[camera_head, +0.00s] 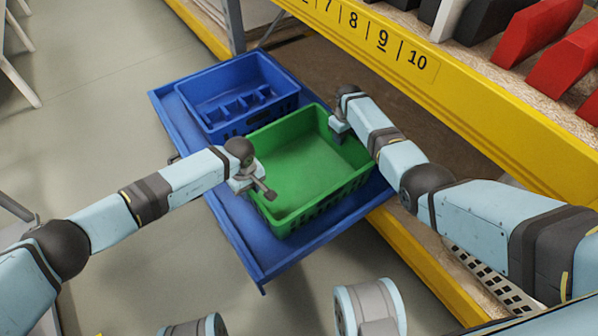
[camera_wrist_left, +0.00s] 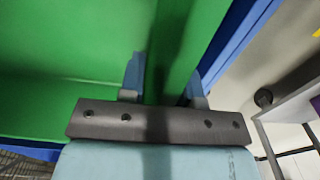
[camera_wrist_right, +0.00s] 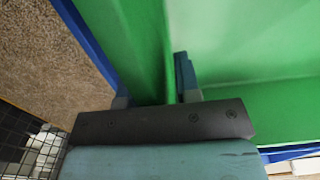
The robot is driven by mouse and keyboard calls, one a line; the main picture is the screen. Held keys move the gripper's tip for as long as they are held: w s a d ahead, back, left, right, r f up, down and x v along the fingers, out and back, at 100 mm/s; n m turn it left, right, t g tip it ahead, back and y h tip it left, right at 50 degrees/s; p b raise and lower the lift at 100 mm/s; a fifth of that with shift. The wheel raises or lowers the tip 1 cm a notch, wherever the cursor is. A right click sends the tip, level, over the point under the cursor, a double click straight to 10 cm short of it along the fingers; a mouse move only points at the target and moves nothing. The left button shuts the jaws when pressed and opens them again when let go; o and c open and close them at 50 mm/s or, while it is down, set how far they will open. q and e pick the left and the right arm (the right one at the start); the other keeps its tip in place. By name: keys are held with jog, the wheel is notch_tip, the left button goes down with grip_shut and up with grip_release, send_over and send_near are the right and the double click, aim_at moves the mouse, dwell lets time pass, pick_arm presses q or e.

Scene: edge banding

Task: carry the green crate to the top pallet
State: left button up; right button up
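The green crate (camera_head: 300,165) is open-topped and looks empty. It is over the front part of a blue pallet (camera_head: 245,240); I cannot tell whether it rests on it. My left gripper (camera_head: 258,188) is at the crate's left wall, one finger inside and one outside. In the left wrist view the fingers (camera_wrist_left: 164,90) appear closed on that wall. My right gripper (camera_head: 338,128) is at the opposite wall, near the rack. In the right wrist view its fingers (camera_wrist_right: 153,88) also straddle the wall and appear closed on it. The fingertips are partly hidden.
A blue bin (camera_head: 235,95) with small compartments stands behind the crate on the pallet. A rack with a yellow numbered beam (camera_head: 400,50) and red and black items (camera_head: 530,30) runs along the right. A lower yellow beam (camera_head: 410,250) is close by.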

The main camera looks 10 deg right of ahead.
pick_arm(q)
grip_shut()
pick_arm(e)
grip_shut()
pick_arm(q)
jog(key=shift+r, duration=0.1)
dwell(0.8)
